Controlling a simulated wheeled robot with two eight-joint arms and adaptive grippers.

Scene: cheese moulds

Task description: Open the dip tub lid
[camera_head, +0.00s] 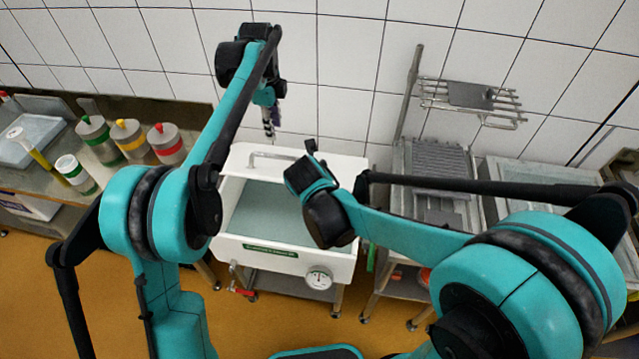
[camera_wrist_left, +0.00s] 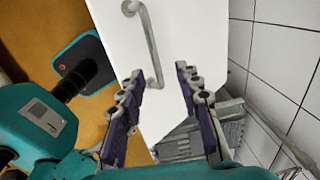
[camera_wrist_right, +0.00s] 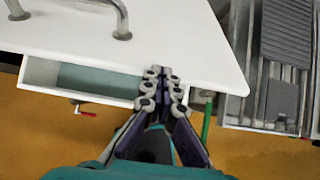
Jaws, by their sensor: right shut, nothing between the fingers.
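The white dip tub (camera_head: 231,245) stands by the tiled wall, with its pale green inside (camera_head: 265,210) showing. Its white lid (camera_head: 330,161) is at the back, clear of the front rim; whether it is tilted or slid back I cannot tell. It carries a metal bar handle (camera_head: 275,156). My left gripper (camera_head: 269,130) is above the lid, pointing down. In the left wrist view its fingers (camera_wrist_left: 158,84) are apart, with one handle end (camera_wrist_left: 154,82) between them in the picture. My right gripper (camera_wrist_right: 160,80) is shut and empty at the lid's edge (camera_wrist_right: 205,82).
A dial gauge (camera_head: 319,278) is on the tub's front. Left is a counter with several colour-banded containers (camera_head: 166,143). Right are a grey ribbed rack (camera_head: 440,160), a basin (camera_head: 535,172) and a wall rack (camera_head: 470,95). Orange floor (camera_head: 250,325) is clear in front.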

